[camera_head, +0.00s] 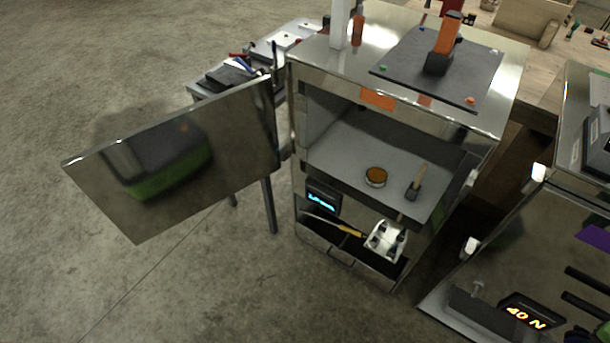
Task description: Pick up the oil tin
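A small round tin with an orange-brown top (376,177), which looks like the oil tin, stands upright on the grey upper shelf (335,150) inside the open metal cabinet. It is near the front edge of that shelf, left of a small brush-like tool (416,184) with a dark lower end and a lighter handle. The two are apart. Nothing covers the tin in this view. My gripper is not in view.
The cabinet door (240,135) swings wide open to the left. The cabinet top (480,120) overhangs the shelf and carries a dark plate (400,72) with an orange-and-black object (443,45). A lower compartment holds a silver block (386,240). Floor (200,290) in front is clear.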

